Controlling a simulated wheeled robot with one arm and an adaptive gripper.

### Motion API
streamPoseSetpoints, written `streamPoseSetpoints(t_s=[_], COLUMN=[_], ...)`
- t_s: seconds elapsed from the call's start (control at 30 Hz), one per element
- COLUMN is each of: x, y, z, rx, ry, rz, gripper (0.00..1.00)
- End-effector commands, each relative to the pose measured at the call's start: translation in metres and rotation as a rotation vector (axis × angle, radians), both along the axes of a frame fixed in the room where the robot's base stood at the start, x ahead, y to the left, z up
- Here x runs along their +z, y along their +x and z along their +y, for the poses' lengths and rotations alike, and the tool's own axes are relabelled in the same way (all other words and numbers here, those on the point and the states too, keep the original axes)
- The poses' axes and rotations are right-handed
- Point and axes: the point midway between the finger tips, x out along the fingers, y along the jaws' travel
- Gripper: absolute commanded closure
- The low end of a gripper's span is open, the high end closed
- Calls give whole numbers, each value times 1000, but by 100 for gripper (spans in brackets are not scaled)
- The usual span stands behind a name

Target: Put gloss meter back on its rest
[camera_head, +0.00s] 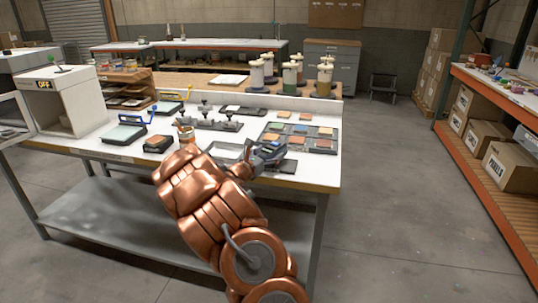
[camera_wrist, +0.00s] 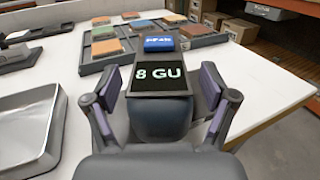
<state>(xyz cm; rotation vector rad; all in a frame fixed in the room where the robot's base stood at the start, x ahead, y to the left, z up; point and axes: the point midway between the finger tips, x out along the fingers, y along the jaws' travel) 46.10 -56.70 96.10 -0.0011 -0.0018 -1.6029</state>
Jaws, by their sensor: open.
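The gloss meter (camera_wrist: 162,107) is a dark device with a blue label on top and a screen reading "8 GU". It stands between the two fingers of my gripper (camera_wrist: 160,88), which are spread open on either side of it. In the wrist view a gap shows at the left finger; whether the right finger touches is hard to tell. In the head view my gripper (camera_head: 262,158) is low over the front right of the white table, largely covering the meter. I cannot clearly pick out the rest; a dark flat piece (camera_head: 285,167) lies beside my gripper.
A shallow grey metal tray (camera_wrist: 28,122) lies left of my gripper. Beyond the meter is a dark rack of coloured tiles (camera_wrist: 103,49). The white table (camera_wrist: 262,82) is bare to the right, up to its edge. A shelf with boxes (camera_head: 505,165) stands across the aisle.

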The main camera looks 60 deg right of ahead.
Motion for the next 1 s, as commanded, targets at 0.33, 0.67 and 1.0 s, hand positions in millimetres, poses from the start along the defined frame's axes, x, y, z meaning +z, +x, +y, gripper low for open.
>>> streamPoseSetpoints(t_s=[0.33,0.67,1.0], x=[3,2,3], y=[1,3,4], z=[4,56,104], rx=[2,4,1], ry=[0,-1,0], rz=[1,1,0], gripper=[16,16,16])
